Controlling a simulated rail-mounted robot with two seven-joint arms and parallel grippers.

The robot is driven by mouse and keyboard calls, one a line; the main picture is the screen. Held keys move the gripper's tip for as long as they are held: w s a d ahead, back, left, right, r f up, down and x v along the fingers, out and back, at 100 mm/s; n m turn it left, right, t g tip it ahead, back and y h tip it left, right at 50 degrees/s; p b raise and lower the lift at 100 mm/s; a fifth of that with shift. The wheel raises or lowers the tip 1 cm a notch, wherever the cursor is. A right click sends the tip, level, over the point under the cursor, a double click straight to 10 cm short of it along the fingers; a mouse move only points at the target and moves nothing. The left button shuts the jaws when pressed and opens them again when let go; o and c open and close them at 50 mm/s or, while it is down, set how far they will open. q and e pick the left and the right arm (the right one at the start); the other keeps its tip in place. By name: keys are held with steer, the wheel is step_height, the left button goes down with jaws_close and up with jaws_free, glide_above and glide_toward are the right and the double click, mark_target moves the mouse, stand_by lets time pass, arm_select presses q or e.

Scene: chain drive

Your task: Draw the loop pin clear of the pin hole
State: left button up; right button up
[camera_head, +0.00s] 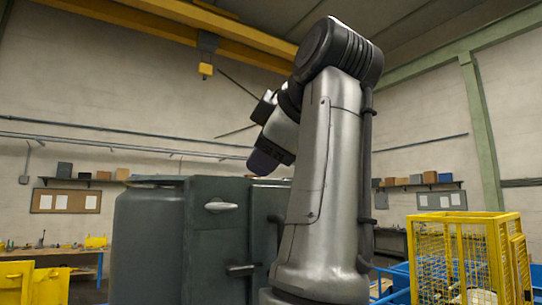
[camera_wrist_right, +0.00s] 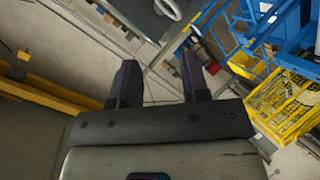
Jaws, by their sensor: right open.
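I cannot make out the loop pin or the pin hole for certain in either view. A dark grey metal housing (camera_head: 150,240) stands left of centre in the head view, with a pale oval handle (camera_head: 220,206) and a short dark bar (camera_head: 240,269) on its face. My right gripper (camera_head: 262,163) is over the top of the housing, partly hidden by its own arm. In the wrist view its two fingers (camera_wrist_right: 157,68) are apart with nothing between them. A pale curved piece (camera_wrist_right: 168,8) shows beyond them at the top edge; I cannot tell what it is. My left gripper is not in view.
A yellow mesh cage (camera_head: 455,255) stands at the right by blue rails. A workbench (camera_head: 65,252) with small items is at the far left. A yellow overhead beam (camera_head: 160,30) with a hoist crosses above. My right arm hides the housing's right side.

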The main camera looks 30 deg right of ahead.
steer(key=n, duration=0.2)
steer(key=n+p, duration=0.4)
steer(key=p, duration=0.1)
glide_toward(233, 206)
steer(key=shift+g, duration=0.4)
steer(key=x, duration=0.2)
steer(key=p+x, duration=0.1)
steer(key=x, duration=0.3)
steer(key=shift+w+r, duration=0.1)
steer(key=shift+w, duration=0.45)
steer(key=shift+p+x, duration=0.35)
steer(key=shift+x, duration=0.55)
steer(key=shift+c, duration=0.4)
steer(key=shift+s, duration=0.1)
jaws_close()
